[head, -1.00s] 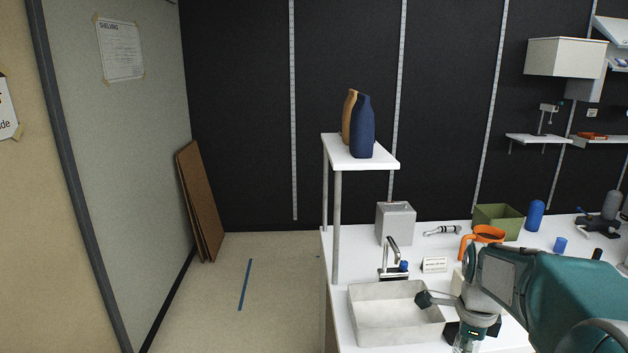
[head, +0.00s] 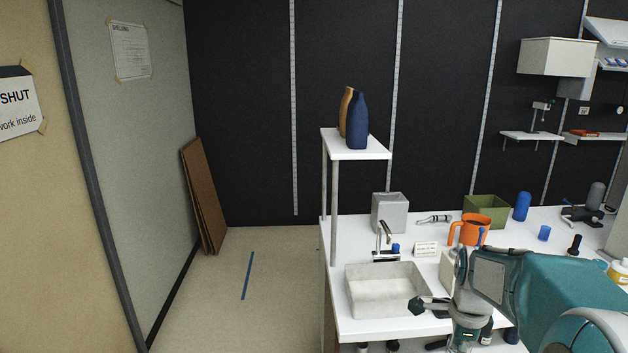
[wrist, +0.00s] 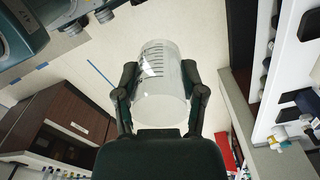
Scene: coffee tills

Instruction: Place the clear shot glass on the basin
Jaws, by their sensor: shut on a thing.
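The clear shot glass (wrist: 160,84) with dark measuring lines sits between the two fingers of my gripper (wrist: 160,88) in the wrist view. The fingers are shut on its sides. In the head view my gripper (head: 462,333) is in front of the counter's near edge, to the right of the basin, and the glass cannot be made out there. The basin (head: 388,312) is a pale grey rectangular sink on the white counter; its inside looks empty. My gripper is outside the basin.
A tap (head: 384,240) stands behind the basin, with a small sign (head: 426,248) to its right. A shelf post (head: 334,210) rises at the basin's left.

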